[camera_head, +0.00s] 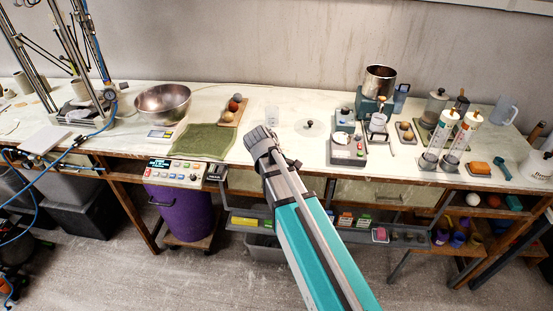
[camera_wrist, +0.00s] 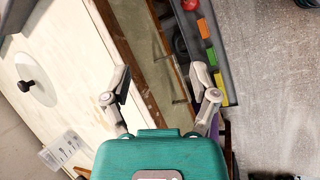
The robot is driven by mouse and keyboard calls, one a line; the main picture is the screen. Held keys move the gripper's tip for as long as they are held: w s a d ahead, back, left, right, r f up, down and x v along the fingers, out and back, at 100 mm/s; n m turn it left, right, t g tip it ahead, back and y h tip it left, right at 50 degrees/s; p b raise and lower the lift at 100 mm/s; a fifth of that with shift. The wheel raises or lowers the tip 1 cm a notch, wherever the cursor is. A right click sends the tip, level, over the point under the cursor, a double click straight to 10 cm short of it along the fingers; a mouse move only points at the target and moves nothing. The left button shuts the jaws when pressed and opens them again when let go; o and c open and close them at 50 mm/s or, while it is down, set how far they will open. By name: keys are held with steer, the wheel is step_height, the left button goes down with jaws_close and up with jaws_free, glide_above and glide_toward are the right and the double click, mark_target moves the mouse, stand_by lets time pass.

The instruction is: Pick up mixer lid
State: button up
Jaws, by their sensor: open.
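The mixer lid (camera_head: 309,129) is a pale, round disc with a dark knob, lying flat on the white worktop near the middle. In the wrist view the lid (camera_wrist: 37,84) is at the left, its black knob upward. My gripper (camera_wrist: 163,82) is open and empty, its two fingers apart over the table's front edge. It is to one side of the lid and not touching it. In the head view my arm reaches up from below and its end hides part of the table edge. A steel pot (camera_head: 380,80) on a teal mixer base stands right of the lid.
A clear cup (camera_head: 272,116) stands left of the lid. A grey tray (camera_head: 347,160) with small items is close on its right. A green cloth (camera_head: 205,141) and a steel bowl (camera_head: 162,101) lie further left. A shelf (camera_head: 270,226) with coloured blocks hangs below the table edge.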

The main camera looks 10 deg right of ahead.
steer(key=s+f+m+y+b, duration=0.3)
steer(key=s+f+m+y, duration=0.2)
steer(key=s+m, duration=0.4)
steer(key=shift+s+d+f+g+y, duration=0.35)
steer(key=shift+s+f, duration=0.4)
steer(key=shift+s, duration=0.3)
steer(key=shift+a, duration=0.1)
steer(key=shift+c, duration=0.3)
steer(key=shift+c, duration=1)
steer(key=shift+a, duration=0.1)
